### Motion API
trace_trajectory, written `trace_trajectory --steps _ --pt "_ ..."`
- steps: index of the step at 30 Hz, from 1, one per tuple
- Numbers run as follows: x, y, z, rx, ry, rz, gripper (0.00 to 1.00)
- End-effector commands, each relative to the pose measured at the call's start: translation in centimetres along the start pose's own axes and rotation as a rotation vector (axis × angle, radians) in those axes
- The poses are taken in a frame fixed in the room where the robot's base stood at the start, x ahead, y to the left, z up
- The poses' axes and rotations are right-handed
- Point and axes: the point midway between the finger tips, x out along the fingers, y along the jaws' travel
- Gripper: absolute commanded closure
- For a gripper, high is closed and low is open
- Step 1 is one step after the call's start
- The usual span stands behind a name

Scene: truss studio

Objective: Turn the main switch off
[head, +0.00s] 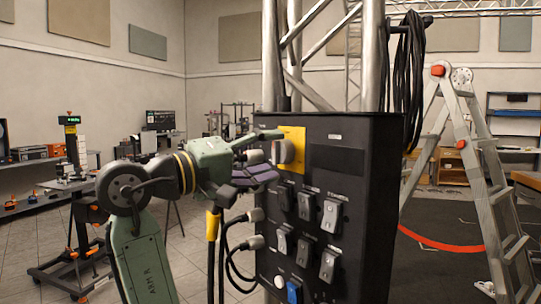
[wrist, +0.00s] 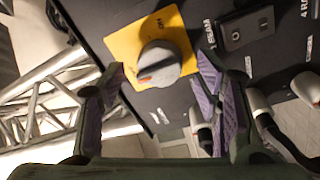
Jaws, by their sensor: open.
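The main switch (head: 284,152) is a round grey knob on a yellow plate (head: 298,138) at the upper left of the black power box (head: 355,145). In the wrist view the knob (wrist: 160,63) has a raised grip bar with an orange-red mark on one end, and the yellow plate (wrist: 172,24) carries lettering partly too small to read. My gripper (head: 272,155) is open and empty just in front of the knob. In the wrist view its purple-padded fingers (wrist: 161,95) stand on either side of the knob, apart from it. Contact is not visible.
Grey plugs with black cables (head: 255,242) stick out of the box's left side, close to my gripper. Metal truss (head: 372,60) rises behind the box. A stepladder (head: 478,170) stands at right.

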Motion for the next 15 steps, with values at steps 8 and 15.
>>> trace_trajectory --steps 8,15 --pt "-5.9 0.0 -0.1 -0.001 0.006 -0.001 0.42" --pt "-9.8 0.0 -0.1 -0.001 0.003 -0.001 0.42"
